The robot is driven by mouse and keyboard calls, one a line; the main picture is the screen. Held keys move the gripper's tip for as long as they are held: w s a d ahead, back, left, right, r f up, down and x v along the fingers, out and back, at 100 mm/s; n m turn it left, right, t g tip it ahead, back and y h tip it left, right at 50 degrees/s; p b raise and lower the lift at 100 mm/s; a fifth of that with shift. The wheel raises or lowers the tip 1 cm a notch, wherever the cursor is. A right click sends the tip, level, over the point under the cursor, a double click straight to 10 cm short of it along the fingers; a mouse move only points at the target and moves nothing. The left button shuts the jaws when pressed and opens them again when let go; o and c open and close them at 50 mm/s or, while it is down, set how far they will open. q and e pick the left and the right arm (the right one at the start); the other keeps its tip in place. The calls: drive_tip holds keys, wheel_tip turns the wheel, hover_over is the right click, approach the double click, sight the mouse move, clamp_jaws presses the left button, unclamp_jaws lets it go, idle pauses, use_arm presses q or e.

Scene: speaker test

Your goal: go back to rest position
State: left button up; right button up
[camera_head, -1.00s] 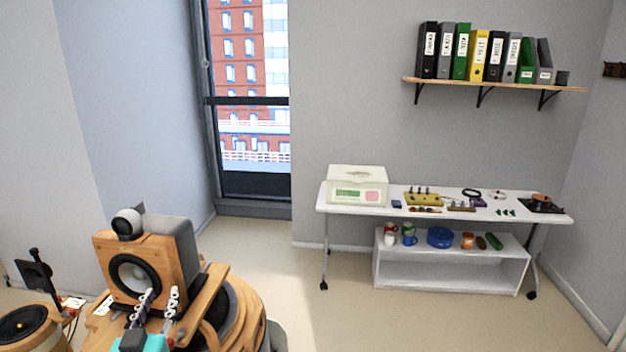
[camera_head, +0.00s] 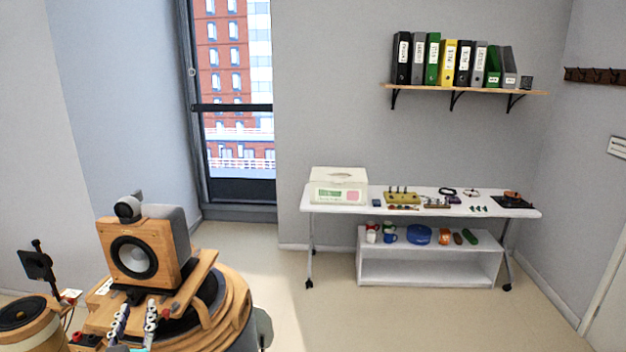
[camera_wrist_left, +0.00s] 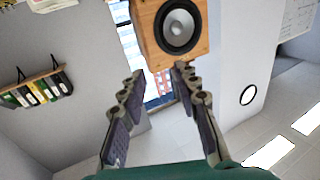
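My left gripper (camera_head: 134,322) shows at the bottom left of the head view, in front of a wooden speaker (camera_head: 150,250). In the left wrist view its two fingers (camera_wrist_left: 158,95) are spread apart with nothing between them. The speaker (camera_wrist_left: 160,40) shows beyond the fingertips in that view, apart from them as far as I can tell. The speaker stands upright on a round wooden stand (camera_head: 235,300), with a small round tweeter on top. My right gripper is not in the frames.
A white table (camera_head: 330,206) with a cream device (camera_head: 338,188) and small parts stands by the back wall. A low white shelf (camera_head: 425,272) with mugs is under it. A wall shelf (camera_head: 470,90) holds binders. The floor (camera_head: 320,315) in the middle is clear.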

use_arm(q)
drive_tip(key=s+d+f+g+b, duration=0.1)
drive_tip(key=s+d+f+g, duration=0.15)
drive_tip(key=f, duration=0.45)
drive_tip(key=s+d+f+g+b, duration=0.1)
drive_tip(key=s+f+g+b, duration=0.15)
drive_tip(key=f, duration=0.35)
drive_tip(key=s+d+f+m+g+h, duration=0.3)
drive_tip(key=s+d+f+g+h, duration=0.2)
drive_tip(key=d+f, duration=0.5)
drive_tip(key=shift+s+d+f+m+h+b, duration=0.3)
drive_tip(key=shift+s+d+b, duration=0.05)
drive_tip(key=shift+s+d, duration=0.75)
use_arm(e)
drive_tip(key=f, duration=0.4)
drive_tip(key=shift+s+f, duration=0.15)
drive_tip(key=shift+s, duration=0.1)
